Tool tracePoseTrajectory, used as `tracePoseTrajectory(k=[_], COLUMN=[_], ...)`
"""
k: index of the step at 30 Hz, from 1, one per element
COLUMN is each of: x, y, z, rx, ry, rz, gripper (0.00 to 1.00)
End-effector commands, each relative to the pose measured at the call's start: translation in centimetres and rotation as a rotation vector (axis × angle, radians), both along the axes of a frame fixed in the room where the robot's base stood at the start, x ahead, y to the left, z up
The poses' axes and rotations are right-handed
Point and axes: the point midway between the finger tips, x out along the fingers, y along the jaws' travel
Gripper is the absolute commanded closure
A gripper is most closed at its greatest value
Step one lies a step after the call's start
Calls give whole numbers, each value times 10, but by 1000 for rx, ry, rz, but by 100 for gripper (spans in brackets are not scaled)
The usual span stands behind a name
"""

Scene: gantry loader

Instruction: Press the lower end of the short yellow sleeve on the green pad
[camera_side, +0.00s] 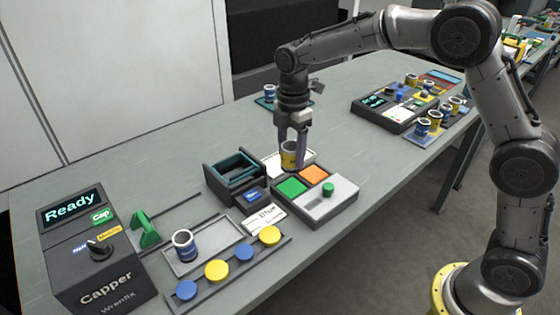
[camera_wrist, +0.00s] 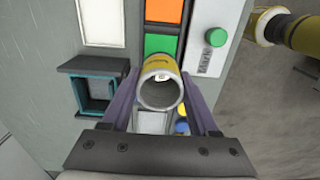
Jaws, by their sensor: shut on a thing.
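My gripper (camera_side: 291,160) points down and is shut on a short yellow sleeve (camera_side: 289,155), which stands roughly upright between the fingers. In the wrist view the sleeve (camera_wrist: 160,68) shows its open, pale-rimmed upper end. The green pad (camera_side: 291,187) is on a grey panel, just below the sleeve in the side view. The sleeve's lower end appears to be above the panel, apart from the pad. In the wrist view the green pad (camera_wrist: 160,44) shows just beyond the sleeve, which hides part of it. The lower end itself is hidden there.
An orange pad (camera_side: 315,175) and a green button (camera_side: 328,188) share the panel. A dark open box (camera_side: 212,180) stands left of it. A blue sleeve (camera_side: 185,250) stands on a tray near the Capper machine (camera_side: 95,260). Several caps sit on a front rail.

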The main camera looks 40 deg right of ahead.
Motion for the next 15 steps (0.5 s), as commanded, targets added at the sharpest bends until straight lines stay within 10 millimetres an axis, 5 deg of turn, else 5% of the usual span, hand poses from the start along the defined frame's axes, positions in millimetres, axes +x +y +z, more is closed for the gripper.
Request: tracePoseTrajectory(k=[15], x=[0], y=[-5], z=[-34], rx=[0], ry=[3], rz=[-13], gripper=[100])
